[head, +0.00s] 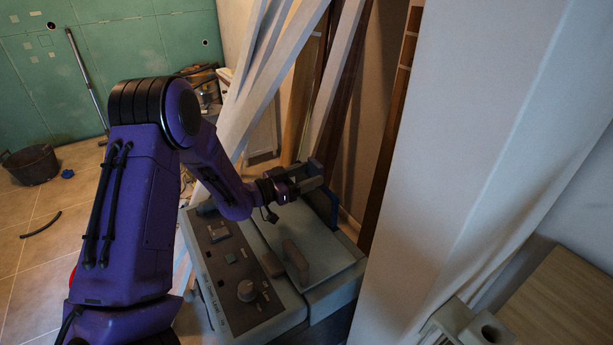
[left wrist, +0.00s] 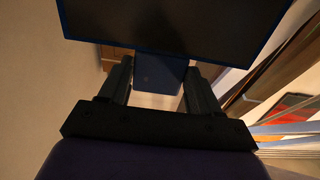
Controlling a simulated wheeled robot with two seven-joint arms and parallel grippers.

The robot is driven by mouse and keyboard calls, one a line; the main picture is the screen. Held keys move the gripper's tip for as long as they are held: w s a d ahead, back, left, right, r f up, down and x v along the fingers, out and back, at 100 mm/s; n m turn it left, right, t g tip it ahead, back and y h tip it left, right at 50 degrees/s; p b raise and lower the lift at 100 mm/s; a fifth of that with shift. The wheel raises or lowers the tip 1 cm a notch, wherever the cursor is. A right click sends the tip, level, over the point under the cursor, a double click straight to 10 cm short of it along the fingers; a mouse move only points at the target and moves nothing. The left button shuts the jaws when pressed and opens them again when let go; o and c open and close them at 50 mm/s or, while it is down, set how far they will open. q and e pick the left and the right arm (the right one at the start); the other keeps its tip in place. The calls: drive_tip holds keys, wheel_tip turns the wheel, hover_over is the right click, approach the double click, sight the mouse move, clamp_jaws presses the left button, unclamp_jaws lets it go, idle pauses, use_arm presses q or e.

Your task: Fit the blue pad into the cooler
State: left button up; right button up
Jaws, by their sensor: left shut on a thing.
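My left gripper (head: 316,176) is over the back of a grey machine with a control panel (head: 238,268), which I take to be the cooler. The fingers, seen in the left wrist view (left wrist: 158,76), are shut on a blue tab of the blue pad (left wrist: 170,24). The pad is a wide dark panel with blue edges, beyond the fingertips. In the head view only a narrow blue part of the pad (head: 328,203) shows, beside the machine's back edge. I cannot tell whether it touches the machine. My right gripper is not in view.
A large pale panel (head: 450,150) stands close on the right. A dark bucket (head: 31,165) stands on the tiled floor at left.

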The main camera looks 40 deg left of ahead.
use_arm(q)
drive_tip(key=shift+f+b, duration=0.55)
drive_tip(key=o, duration=1.3)
drive_tip(key=shift+c, duration=0.2)
drive_tip(key=shift+s, duration=0.1)
drive_tip(key=b+v, duration=0.3)
drive_tip(key=v, duration=0.7)
drive_tip(key=shift+s, duration=0.15)
drive_tip(key=shift+a, duration=0.1)
